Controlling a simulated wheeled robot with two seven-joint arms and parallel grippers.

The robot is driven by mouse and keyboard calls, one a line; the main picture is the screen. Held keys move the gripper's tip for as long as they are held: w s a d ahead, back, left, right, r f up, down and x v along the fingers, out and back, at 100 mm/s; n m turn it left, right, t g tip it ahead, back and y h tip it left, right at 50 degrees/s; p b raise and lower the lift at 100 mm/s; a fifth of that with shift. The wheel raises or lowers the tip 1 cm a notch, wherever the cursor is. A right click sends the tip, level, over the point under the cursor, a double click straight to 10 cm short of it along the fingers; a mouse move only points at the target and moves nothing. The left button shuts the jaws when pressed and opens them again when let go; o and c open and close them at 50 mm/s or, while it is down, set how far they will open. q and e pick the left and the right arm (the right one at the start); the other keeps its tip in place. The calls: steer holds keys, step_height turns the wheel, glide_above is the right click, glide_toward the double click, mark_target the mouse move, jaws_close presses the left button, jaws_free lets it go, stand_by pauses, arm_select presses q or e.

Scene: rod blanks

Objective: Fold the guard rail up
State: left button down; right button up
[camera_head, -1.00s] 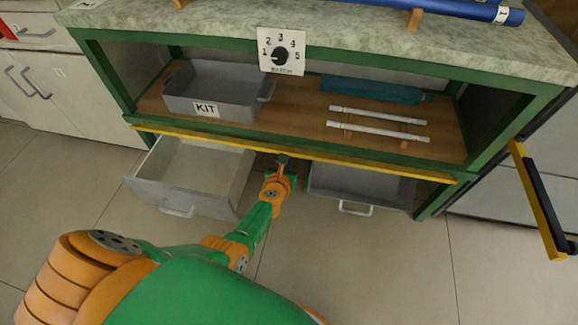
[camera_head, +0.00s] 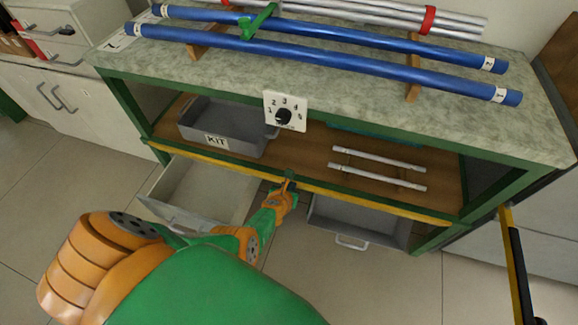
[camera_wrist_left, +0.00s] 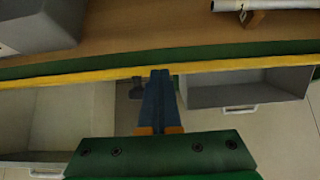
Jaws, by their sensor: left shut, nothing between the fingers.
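The guard rail, a long yellow bar (camera_head: 365,200), runs along the front lower edge of the green-framed bench's shelf. It also crosses the left wrist view (camera_wrist_left: 240,66). My left gripper (camera_head: 290,175) is at the rail, near its middle. In the left wrist view its fingers (camera_wrist_left: 160,77) are shut together and empty, with their tips overlapping the rail's lower edge. I cannot tell whether they touch it. My right gripper is not in view.
Two drawers stand open below the rail, left (camera_head: 205,185) and right (camera_head: 350,220). A grey KIT bin (camera_head: 225,138) and two pale rods (camera_head: 378,160) are on the shelf. A dial (camera_head: 285,112) hangs above. Blue rods (camera_head: 330,60) lie on top.

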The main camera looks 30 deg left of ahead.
arm_select(q)
steer(key=shift+w+a+r, duration=0.2)
steer(key=shift+w+r, duration=0.1)
steer(key=shift+w, duration=0.4)
steer(key=shift+w+a+r, duration=0.15)
steer(key=shift+w+r, duration=0.1)
steer(key=shift+w, duration=0.4)
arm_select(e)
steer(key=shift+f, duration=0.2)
arm_select(q)
steer(key=shift+w+r, duration=0.1)
